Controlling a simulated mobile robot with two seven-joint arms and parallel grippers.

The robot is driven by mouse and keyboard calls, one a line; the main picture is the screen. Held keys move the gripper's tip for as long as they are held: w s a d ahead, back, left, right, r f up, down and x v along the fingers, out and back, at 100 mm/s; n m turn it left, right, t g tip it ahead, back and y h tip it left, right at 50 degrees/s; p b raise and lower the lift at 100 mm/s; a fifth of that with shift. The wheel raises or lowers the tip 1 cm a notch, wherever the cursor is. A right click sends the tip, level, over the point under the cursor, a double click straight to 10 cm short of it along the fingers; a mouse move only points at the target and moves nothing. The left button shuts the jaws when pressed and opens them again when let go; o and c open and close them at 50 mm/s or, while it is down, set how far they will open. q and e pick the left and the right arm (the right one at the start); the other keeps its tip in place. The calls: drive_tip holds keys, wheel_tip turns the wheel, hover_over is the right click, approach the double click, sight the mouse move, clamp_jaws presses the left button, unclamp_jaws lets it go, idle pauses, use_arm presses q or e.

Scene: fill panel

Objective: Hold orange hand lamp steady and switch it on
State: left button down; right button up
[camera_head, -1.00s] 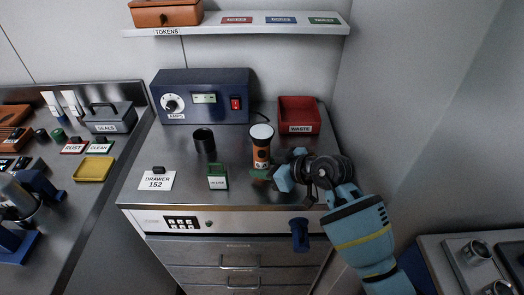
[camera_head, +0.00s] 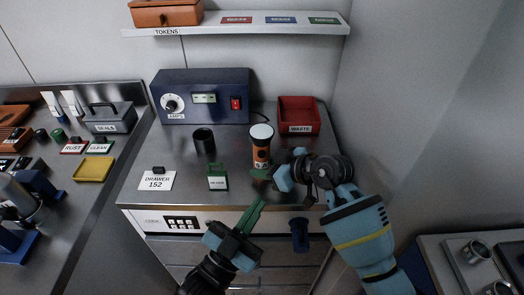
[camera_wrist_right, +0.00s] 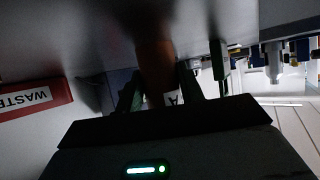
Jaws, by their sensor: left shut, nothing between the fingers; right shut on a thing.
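The orange hand lamp (camera_head: 261,151) stands upright on the steel cabinet top, with a pale round top, a black band and a dark button on its side. My right gripper (camera_head: 262,172) is shut on its lower body from the right. The right wrist view shows the lamp (camera_wrist_right: 155,62), dark and blurred, between the green fingers. My left gripper (camera_head: 257,211) is in front of the cabinet's front edge, below the lamp and apart from it. Its green fingers are together and empty, pointing up and to the right. I cannot tell whether the lamp is lit.
A dark cup (camera_head: 204,140) and a small green-framed sign (camera_head: 217,177) stand left of the lamp. A red waste bin (camera_head: 298,115) and a blue panel box (camera_head: 203,96) stand behind. A drawer 152 card (camera_head: 157,180) lies at left. Bare steel lies between them.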

sight(257, 167)
use_arm(q)
drive_tip(key=shift+m+h, duration=0.3)
drive_tip(key=shift+h, duration=0.2)
drive_tip(key=shift+w+d+r, duration=0.1)
drive_tip(key=shift+w+r, duration=0.1)
drive_tip(key=shift+w, duration=1.25)
drive_tip(key=shift+w+d+r, duration=0.15)
drive_tip(key=shift+w+r, duration=0.1)
drive_tip(key=shift+w, duration=1.25)
drive_tip(key=shift+w+d+r, duration=0.1)
drive_tip(key=shift+w+r, duration=0.1)
drive_tip(key=shift+w, duration=1.25)
drive_tip(key=shift+w, duration=0.15)
drive_tip(key=shift+w, duration=0.3)
